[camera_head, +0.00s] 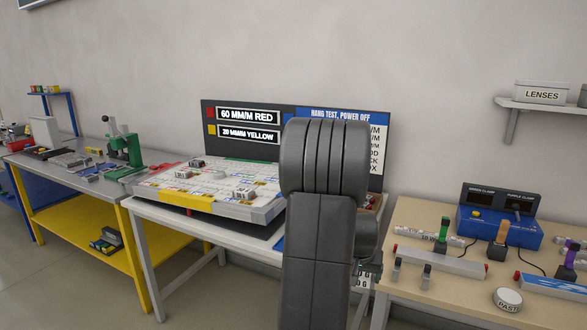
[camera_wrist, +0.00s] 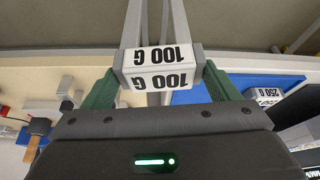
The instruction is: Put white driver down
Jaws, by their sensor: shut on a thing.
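My gripper (camera_wrist: 160,72) is shut on a small grey block with white faces marked "100 G" (camera_wrist: 158,78). Its green fingers press the block from both sides in the wrist view. The block appears held above or at the edge of the white-framed table; I cannot tell whether it touches anything. I cannot make out a thing that is clearly a white driver.
A blue mat (camera_wrist: 240,84) with a "250 G" block (camera_wrist: 266,95) lies beside my gripper. A board with parts (camera_head: 225,205) is on the middle table. The right bench (camera_head: 410,215) holds clamps, a blue box (camera_head: 505,232) and a paste tin (camera_head: 507,299).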

